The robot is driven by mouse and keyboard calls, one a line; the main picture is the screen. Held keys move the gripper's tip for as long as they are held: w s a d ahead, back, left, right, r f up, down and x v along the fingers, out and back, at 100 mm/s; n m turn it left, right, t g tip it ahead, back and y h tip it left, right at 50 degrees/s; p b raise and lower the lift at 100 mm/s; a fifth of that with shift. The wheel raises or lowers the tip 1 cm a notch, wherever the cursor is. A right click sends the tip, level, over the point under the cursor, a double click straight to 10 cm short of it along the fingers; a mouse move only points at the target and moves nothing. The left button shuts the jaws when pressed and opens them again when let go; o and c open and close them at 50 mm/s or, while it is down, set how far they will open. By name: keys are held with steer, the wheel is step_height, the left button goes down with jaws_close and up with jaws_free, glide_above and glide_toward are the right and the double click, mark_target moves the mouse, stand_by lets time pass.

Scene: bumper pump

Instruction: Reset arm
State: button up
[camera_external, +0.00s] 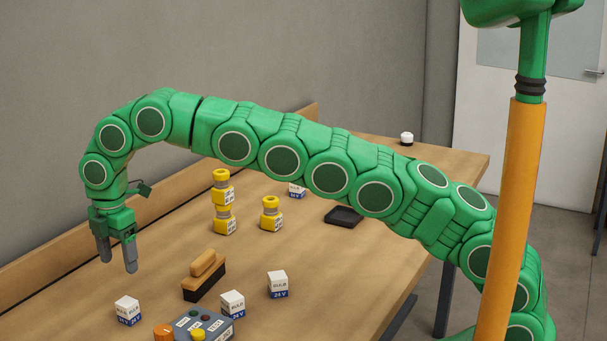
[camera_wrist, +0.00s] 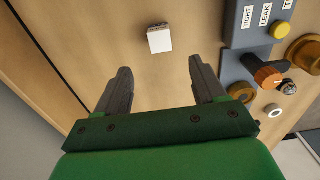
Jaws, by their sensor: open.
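My gripper (camera_external: 118,255) hangs at the end of my green arm, above the left part of the wooden table (camera_external: 330,285). Its two grey fingers point down and are spread apart, with nothing between them. In the wrist view my gripper (camera_wrist: 155,85) is also open and empty. A small white bulb box (camera_wrist: 159,39) lies on the table beyond the fingertips there. In the external view a bulb box (camera_external: 128,310) stands below and a little right of the gripper, apart from it.
A brush with a wooden handle (camera_external: 205,275) and a grey control box (camera_external: 205,325) with an orange knob (camera_external: 164,332) lie near. Two more bulb boxes (camera_external: 232,303) (camera_external: 277,284) stand right. Yellow parts (camera_external: 222,205) (camera_external: 271,213) and a black tray (camera_external: 344,216) are farther back.

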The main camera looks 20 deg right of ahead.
steer(key=w+d+r+m, duration=0.4)
steer(key=w+d, duration=0.2)
steer(key=d, duration=0.4)
steer(key=w+d+r+m, duration=0.3)
steer(key=w+d+r, duration=0.3)
steer(key=d, duration=0.5)
steer(key=d+r+m+h, duration=0.15)
steer(key=d+m, duration=0.25)
steer(key=d, duration=0.8)
steer(key=d+r+m+y, duration=0.1)
steer(key=d+r+m, duration=0.2)
steer(key=d, duration=0.9)
steer(key=s+d+m, duration=0.3)
steer(key=s+d, duration=0.2)
steer(key=d, duration=0.4)
steer(key=s+d+m, duration=0.3)
steer(key=s+d, duration=0.3)
steer(key=d, duration=0.3)
steer(key=s+d+f+m+g, duration=0.1)
steer(key=s+d+f+m, duration=0.2)
steer(key=s, duration=0.6)
steer(key=s+d+f+m, duration=0.3)
steer(key=s+d+f, duration=0.1)
steer(key=s, duration=0.5)
steer(key=shift+s+d+f+m+g, duration=0.2)
steer(key=shift+d+m+g, duration=0.2)
steer(key=shift+d, duration=0.45)
